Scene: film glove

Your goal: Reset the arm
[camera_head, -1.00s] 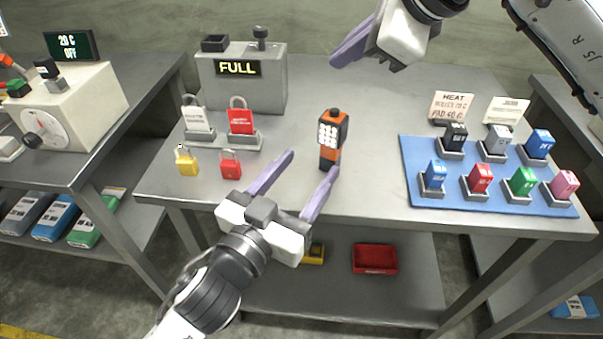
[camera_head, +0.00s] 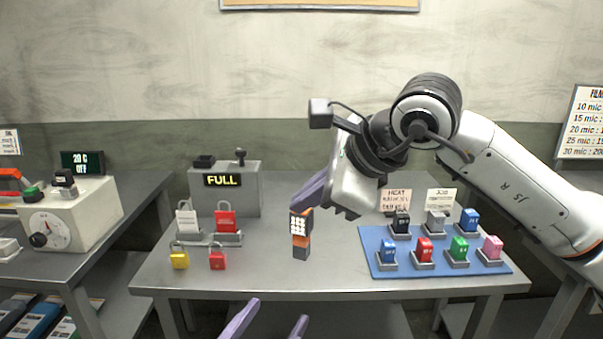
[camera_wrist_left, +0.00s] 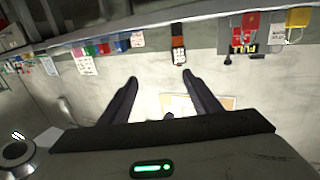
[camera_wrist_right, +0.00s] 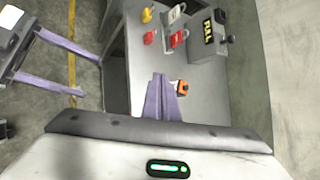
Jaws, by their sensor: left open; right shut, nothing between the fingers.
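My right gripper (camera_head: 312,192) hangs above the middle of the table in the head view, its purple fingers together and empty. Its closed fingers show in the right wrist view (camera_wrist_right: 163,98). My left gripper (camera_head: 270,322) is at the bottom edge of the head view, with only its two finger tips showing, spread apart. The left wrist view shows those fingers (camera_wrist_left: 158,92) open with nothing between them. An orange and black handheld device (camera_head: 300,236) with a white keypad stands upright on the table, just below the right gripper's fingers in the head view.
The grey table (camera_head: 320,284) holds a FULL box (camera_head: 226,200), padlocks including a yellow one (camera_head: 179,258) and a red one (camera_head: 217,260), and a blue mat (camera_head: 378,262) with several coloured blocks. A dial machine (camera_head: 75,214) stands on the left bench. The table's front middle is clear.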

